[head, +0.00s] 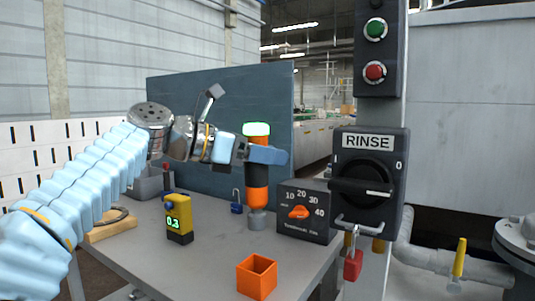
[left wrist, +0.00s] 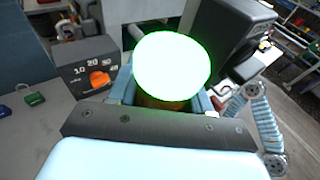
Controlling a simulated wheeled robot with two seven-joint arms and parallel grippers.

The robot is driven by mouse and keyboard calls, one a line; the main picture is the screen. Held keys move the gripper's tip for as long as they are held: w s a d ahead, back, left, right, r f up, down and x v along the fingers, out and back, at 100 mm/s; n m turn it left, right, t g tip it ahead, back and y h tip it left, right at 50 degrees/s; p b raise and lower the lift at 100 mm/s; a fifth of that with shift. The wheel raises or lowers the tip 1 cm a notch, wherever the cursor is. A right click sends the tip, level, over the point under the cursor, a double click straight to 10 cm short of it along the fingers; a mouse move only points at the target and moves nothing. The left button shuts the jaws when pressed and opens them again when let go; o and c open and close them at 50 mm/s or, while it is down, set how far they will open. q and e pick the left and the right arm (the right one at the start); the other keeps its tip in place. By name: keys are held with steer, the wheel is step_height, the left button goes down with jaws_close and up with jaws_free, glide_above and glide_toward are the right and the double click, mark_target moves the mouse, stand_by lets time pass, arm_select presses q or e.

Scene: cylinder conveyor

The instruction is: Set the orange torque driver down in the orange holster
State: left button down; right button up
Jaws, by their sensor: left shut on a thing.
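The orange torque driver (head: 258,196) is upright, with an orange and black body, a grey lower end and a glowing green-white cap. My left gripper (head: 266,155) is shut on it just below the cap. In the left wrist view the bright cap (left wrist: 172,66) hides most of the body between the jaws. The orange holster (head: 257,275) is a small open square box on the table near its front edge. The driver is apart from it, behind and above it in the head view. I cannot tell whether the driver's lower end touches the table. My right gripper is out of view.
A yellow meter (head: 179,218), a blue padlock (head: 236,201) and a wooden block (head: 110,224) are on the grey table (head: 205,262). Bare table surrounds the holster.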

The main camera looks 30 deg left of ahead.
mark_target(266, 180)
arm_select(q)
steer(key=shift+s+f+b, duration=0.1)
steer(key=shift+f+b, duration=1.7)
steer(key=shift+f, duration=0.55)
steer(key=shift+p, duration=0.35)
steer(key=shift+f, duration=0.15)
